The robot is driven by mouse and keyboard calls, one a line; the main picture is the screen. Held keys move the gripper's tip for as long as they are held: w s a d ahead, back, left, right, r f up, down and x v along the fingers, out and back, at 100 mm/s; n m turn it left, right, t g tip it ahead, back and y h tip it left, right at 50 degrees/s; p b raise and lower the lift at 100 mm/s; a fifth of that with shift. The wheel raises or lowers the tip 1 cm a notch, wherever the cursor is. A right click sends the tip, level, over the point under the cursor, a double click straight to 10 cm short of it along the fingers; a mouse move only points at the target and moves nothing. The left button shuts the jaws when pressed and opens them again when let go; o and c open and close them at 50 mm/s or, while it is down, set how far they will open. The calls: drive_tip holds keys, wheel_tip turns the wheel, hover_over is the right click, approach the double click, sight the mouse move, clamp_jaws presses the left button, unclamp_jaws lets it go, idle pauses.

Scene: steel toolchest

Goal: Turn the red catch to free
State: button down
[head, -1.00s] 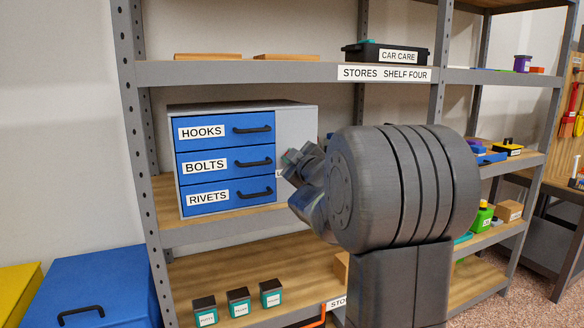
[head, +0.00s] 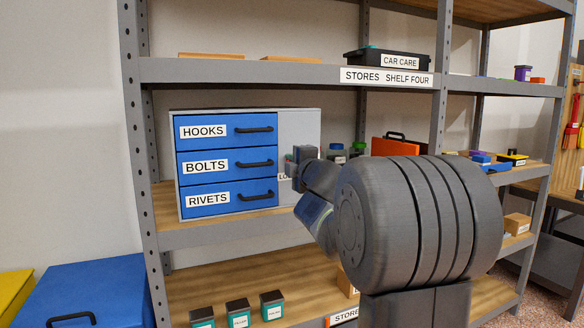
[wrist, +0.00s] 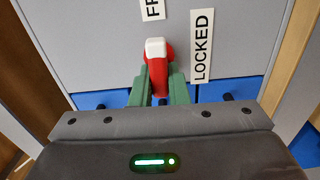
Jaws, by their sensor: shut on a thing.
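The red catch (wrist: 159,72) has a white end and sits on the grey panel of the toolchest (head: 298,129). In the wrist view its white end points up the picture, towards a partly cut-off label starting "FR" (wrist: 152,9). The "LOCKED" label (wrist: 202,46) is to the right of the catch. My gripper (wrist: 160,78) is shut on the catch, one green finger on each side. In the head view my gripper (head: 296,163) is at the grey panel and hides the catch almost wholly.
Blue drawers marked HOOKS, BOLTS and RIVETS (head: 228,164) are left of the panel. Jars (head: 337,150) and an orange case (head: 394,146) stand to the right on the same shelf. A steel upright (head: 136,150) is at the left. Small tins (head: 238,312) stand below.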

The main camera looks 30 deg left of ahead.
idle(0.6)
drive_tip(key=c, duration=1.4)
unclamp_jaws()
drive_tip(key=shift+f, duration=0.1)
drive_tip(key=shift+d, duration=0.1)
drive_tip(key=p+v, duration=0.1)
drive_tip(key=v, duration=1.2)
drive_tip(key=shift+s+d+p, duration=0.2)
drive_tip(key=shift+s+p, duration=0.1)
drive_tip(key=shift+p, duration=0.05)
drive_tip(key=shift+w+a, duration=0.1)
drive_tip(key=shift+a, duration=0.05)
drive_tip(key=b+x, duration=0.1)
drive_tip(key=x, duration=1.2)
drive_tip(key=shift+w+a+b, duration=0.15)
drive_tip(key=shift+w+b, duration=0.05)
drive_tip(key=shift+b, duration=0.2)
